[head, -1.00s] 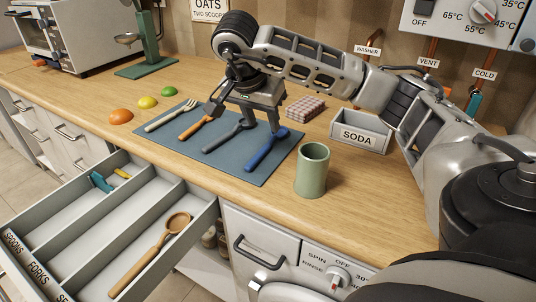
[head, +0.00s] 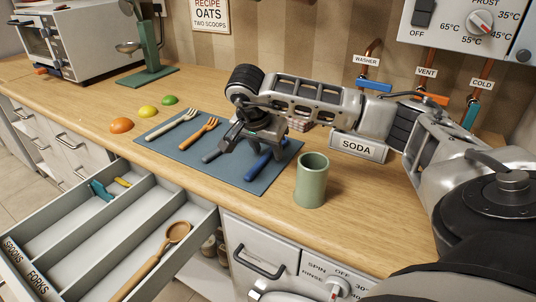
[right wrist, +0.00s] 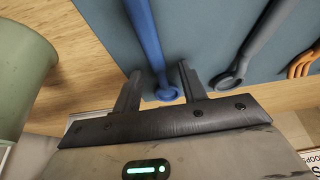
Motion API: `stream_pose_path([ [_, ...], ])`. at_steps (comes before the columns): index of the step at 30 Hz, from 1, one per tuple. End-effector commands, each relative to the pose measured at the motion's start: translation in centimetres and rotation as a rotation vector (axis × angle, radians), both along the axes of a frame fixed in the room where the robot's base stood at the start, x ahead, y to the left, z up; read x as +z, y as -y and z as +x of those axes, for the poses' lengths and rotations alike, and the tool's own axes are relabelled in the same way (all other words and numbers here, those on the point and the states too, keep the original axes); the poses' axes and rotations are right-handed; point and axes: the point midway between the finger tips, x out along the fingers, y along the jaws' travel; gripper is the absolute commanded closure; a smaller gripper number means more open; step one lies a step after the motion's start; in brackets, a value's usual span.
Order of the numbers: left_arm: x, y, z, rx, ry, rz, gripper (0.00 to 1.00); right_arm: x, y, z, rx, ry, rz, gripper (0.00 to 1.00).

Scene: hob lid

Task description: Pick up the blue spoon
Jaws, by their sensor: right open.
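The blue spoon (head: 256,170) lies on the dark blue mat (head: 190,160), partly hidden by my right gripper in the head view. My right gripper (head: 267,151) is open and empty over the spoon's far end. In the right wrist view the spoon (right wrist: 151,40) runs between the two spread fingers (right wrist: 158,72), its rounded bowl end showing between them near the palm. The jaws are not closed on it. How far the fingertips are above the mat is hard to tell. My left gripper is not in view.
A green cup (head: 312,182) stands close to the right of the mat. A grey spoon (right wrist: 258,40), an orange fork (head: 197,135) and a pale fork (head: 170,126) lie left of the blue spoon. The open drawer (head: 105,235) is in front; the SODA box (head: 358,148) is behind.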

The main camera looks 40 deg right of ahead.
Motion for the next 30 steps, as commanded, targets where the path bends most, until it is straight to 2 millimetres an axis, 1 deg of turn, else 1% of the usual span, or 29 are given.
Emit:
stream_pose_path([
  [8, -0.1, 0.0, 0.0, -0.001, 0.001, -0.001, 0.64, -0.2, 0.0, 0.0, 0.000, 0.000, 0.000, 0.58],
  [9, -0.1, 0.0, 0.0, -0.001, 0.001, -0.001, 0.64, -0.3, 0.0, 0.0, 0.000, 0.000, 0.000, 0.61],
  [11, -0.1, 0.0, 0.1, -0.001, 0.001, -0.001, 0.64, -0.2, 0.0, 0.0, 0.000, 0.000, 0.000, 0.78],
  [12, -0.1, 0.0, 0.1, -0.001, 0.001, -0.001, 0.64, -0.2, 0.0, 0.0, 0.000, 0.000, 0.000, 0.89],
  [13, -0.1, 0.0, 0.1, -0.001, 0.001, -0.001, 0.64, -0.2, 0.0, 0.0, 0.000, 0.000, 0.000, 0.97],
  [14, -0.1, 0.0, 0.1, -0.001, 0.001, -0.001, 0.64, -0.2, 0.0, 0.0, 0.000, 0.000, 0.000, 1.00],
  [24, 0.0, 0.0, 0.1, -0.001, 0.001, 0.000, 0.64, -0.1, 0.0, 0.0, 0.000, 0.000, 0.000, 1.00],
  [28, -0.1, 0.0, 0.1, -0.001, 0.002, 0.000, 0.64, 0.6, 0.0, 0.0, -0.001, 0.001, 0.000, 1.00],
  [30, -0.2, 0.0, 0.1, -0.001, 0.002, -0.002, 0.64, 1.5, 0.0, 0.1, 0.001, 0.004, 0.001, 1.00],
])
